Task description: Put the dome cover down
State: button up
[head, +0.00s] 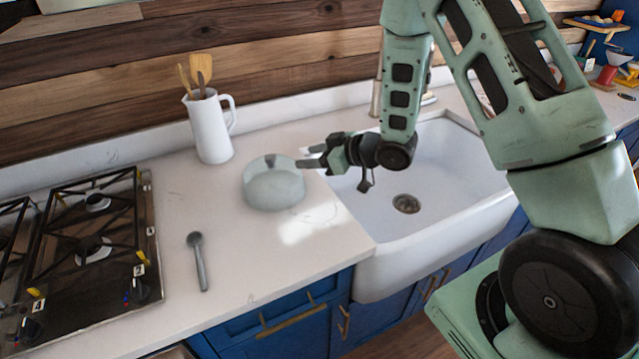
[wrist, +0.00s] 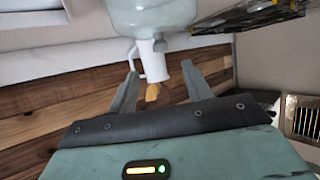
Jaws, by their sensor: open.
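The dome cover (head: 273,190) is a pale, see-through dome with a dark knob on top. In the head view it sits upright on the white counter (head: 250,245), left of the sink. My gripper (head: 306,157) is open and empty, just right of the cover at about the height of its knob, with its fingers pointing left. In the wrist view the cover (wrist: 152,15) shows at the top edge, partly cut off, beyond the spread fingertips of my gripper (wrist: 160,70). The fingers look apart from it.
A white jug with wooden utensils (head: 210,128) stands behind the cover, near the wall. A grey spoon (head: 199,262) lies in front left. A gas hob (head: 85,250) is at the left. The sink (head: 445,180) opens to the right. The counter between hob and cover is mostly clear.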

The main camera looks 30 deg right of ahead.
jog(key=s+a+r+g+h, duration=0.2)
jog(key=a+r+h, duration=0.15)
jog(key=a, duration=0.35)
jog(key=s+a+r+g+h, duration=0.1)
jog(key=s+a+r+g, duration=0.1)
jog(key=s, duration=0.8)
jog(key=s+a+r+g+h, duration=0.1)
jog(key=s+a+r+g, duration=0.1)
jog(key=s, duration=0.9)
jog(key=s+a+r+g+h, duration=0.2)
jog(key=s+a+r+g, duration=0.1)
jog(key=s, duration=0.7)
jog(key=shift+s+r+g, duration=0.25)
jog(key=shift+r+g, duration=0.4)
jog(key=shift+g, duration=0.15)
jog(key=shift+f, duration=0.1)
notch_tip(320, 180, down, 5)
jog(key=b, duration=0.5)
jog(key=shift+w+f, duration=0.1)
